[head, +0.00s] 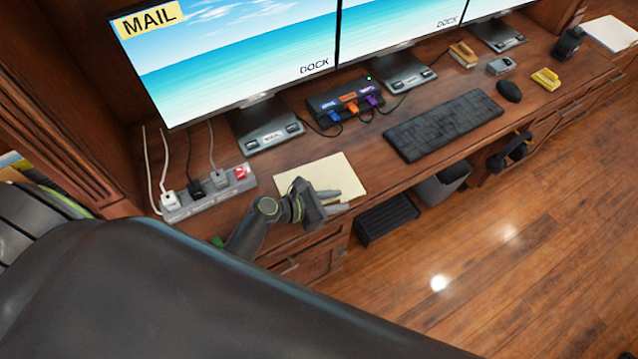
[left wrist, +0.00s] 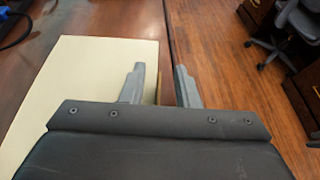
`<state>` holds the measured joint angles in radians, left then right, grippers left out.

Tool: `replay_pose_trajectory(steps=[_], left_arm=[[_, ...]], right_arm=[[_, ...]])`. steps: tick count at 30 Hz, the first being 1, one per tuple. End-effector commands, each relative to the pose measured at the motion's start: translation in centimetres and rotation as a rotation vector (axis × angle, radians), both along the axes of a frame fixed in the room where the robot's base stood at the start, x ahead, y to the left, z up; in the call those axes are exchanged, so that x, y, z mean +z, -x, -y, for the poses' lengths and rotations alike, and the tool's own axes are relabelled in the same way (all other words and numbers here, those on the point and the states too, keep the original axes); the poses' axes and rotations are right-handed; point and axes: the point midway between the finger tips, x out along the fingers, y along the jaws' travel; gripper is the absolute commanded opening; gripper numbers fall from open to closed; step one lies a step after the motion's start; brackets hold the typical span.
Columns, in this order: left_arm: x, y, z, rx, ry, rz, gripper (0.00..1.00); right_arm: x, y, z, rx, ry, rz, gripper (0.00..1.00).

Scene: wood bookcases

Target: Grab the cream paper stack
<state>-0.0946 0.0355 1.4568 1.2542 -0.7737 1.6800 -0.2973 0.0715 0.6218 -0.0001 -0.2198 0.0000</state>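The cream paper stack (head: 330,171) lies flat on the wooden desk near its front edge, below the left monitor. My left gripper (head: 344,200) is at the stack's front right part, by the desk edge. In the left wrist view the stack (left wrist: 75,82) fills the left side, and the left gripper (left wrist: 157,85) has its two fingers apart. One finger is over the stack and the other is out past the desk edge, over the floor. Contact with the paper cannot be told. My right gripper is not in view.
A power strip (head: 208,194) with plugs stands left of the stack. A dark hub (head: 346,102) with coloured plugs is behind it. A keyboard (head: 443,124) lies to the right. A dark footrest (head: 387,219) is below the desk; the floor beyond is open.

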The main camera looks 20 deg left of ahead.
Motion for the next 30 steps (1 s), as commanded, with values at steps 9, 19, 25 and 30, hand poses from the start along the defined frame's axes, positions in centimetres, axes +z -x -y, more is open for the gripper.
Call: replay_pose_trajectory(steps=[9,19,25,30], left_arm=[[-0.71,-1.33,1.2,0.0,-0.001,0.001,0.28],[-0.68,-1.29,1.15,0.0,-0.001,0.001,0.02],[-0.65,-1.3,1.14,0.0,0.0,0.001,0.0],[-0.64,-1.3,1.14,0.001,0.0,0.002,0.0]], right_arm=[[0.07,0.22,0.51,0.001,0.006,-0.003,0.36],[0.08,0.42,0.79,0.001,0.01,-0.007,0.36],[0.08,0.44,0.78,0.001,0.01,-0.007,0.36],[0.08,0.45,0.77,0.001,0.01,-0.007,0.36]])
